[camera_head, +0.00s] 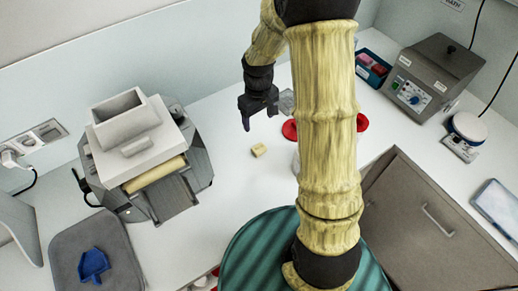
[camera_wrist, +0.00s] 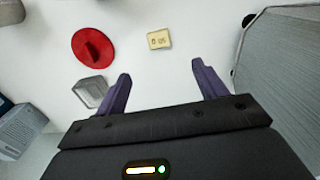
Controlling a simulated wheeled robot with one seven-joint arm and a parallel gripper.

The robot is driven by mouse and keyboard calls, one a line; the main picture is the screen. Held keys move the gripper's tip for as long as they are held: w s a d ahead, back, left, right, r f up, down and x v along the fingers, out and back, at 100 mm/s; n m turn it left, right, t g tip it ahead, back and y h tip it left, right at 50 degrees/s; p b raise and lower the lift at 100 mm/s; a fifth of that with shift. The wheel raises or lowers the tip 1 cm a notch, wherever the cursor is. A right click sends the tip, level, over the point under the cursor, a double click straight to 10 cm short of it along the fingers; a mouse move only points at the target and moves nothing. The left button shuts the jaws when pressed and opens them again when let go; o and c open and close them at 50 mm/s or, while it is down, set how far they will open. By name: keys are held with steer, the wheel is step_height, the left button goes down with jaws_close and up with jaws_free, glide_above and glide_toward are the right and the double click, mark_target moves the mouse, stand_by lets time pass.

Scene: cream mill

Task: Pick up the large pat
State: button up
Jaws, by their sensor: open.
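A small pale yellow block, seemingly the pat (camera_head: 259,150), lies on the white worktop to the right of the mill. In the wrist view the pat (camera_wrist: 159,39) shows dark markings on its top and sits beyond the fingertips, roughly centred between them. My gripper (camera_head: 260,118) is open and empty above the worktop, higher in the head picture than the pat and apart from it. Its two purple fingers also show in the wrist view (camera_wrist: 160,72). No second pat shows for comparing size.
A grey mill (camera_head: 150,150) stands left of the pat. A grey control box (camera_head: 430,75) stands at the back right. The worktop around the pat is clear.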

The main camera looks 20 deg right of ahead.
steer(key=p, duration=0.3)
glide_above(259, 148)
step_height(259, 148, down, 11)
steer(key=shift+s+f, duration=0.1)
steer(key=shift+a, duration=0.1)
steer(key=shift+f, duration=0.1)
step_height(259, 148, down, 2)
steer(key=shift+f+p, duration=0.25)
steer(key=shift+p, duration=0.9)
steer(key=shift+f+p, duration=0.35)
steer(key=shift+f, duration=0.95)
steer(key=shift+c, duration=0.2)
steer(key=c, duration=1)
